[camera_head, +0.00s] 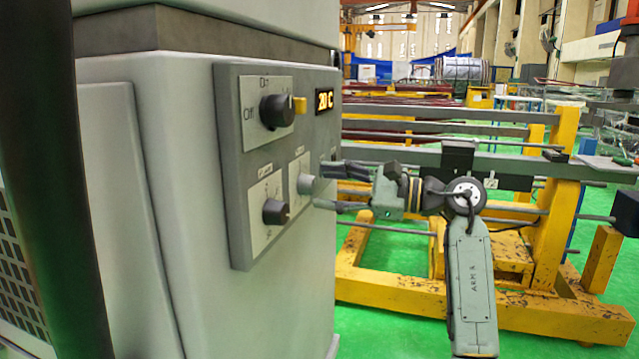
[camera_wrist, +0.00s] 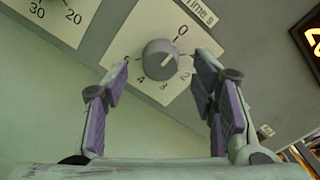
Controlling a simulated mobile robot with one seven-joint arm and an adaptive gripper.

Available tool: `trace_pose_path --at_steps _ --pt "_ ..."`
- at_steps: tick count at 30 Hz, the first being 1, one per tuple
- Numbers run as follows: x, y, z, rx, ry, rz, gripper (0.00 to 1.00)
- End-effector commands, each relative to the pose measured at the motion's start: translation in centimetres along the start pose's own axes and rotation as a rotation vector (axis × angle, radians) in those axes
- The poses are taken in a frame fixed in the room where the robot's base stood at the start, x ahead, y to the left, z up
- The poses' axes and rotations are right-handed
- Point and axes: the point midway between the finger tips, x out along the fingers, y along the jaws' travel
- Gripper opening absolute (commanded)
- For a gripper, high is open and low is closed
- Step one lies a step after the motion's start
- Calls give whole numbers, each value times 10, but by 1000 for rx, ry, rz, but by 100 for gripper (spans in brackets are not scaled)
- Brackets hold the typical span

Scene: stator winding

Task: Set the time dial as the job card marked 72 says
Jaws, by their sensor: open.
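The time dial (camera_wrist: 160,59) is a grey round knob on a white plate lettered "Time s", with 0, 3, 4 and 5 readable around it. A pale mark on the knob seems to face right, between 0 and 3; the exact setting is unclear. My gripper (camera_wrist: 161,70) is open, with purple finger pads on either side of the dial and gaps showing. In the head view my gripper (camera_head: 324,187) comes from the right, its fingers just in front of the dial (camera_head: 305,184). No job card marked 72 is readable in either view.
The control panel (camera_head: 235,205) also carries a black switch (camera_head: 277,111) with a yellow tip, a dark lower knob (camera_head: 276,212) and a display (camera_head: 325,99) reading 20 C. A yellow frame (camera_head: 390,305) with grey rails stands behind my arm.

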Motion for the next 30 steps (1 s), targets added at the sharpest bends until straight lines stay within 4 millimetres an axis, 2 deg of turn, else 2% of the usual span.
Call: trace_pose_path --at_steps 3,6,15,30 --pt "15 0 1 -1 -2 1 52" --pt "20 0 1 -1 0 0 52" --pt "23 0 0 0 0 0 52" --pt "23 0 0 0 -1 0 20"
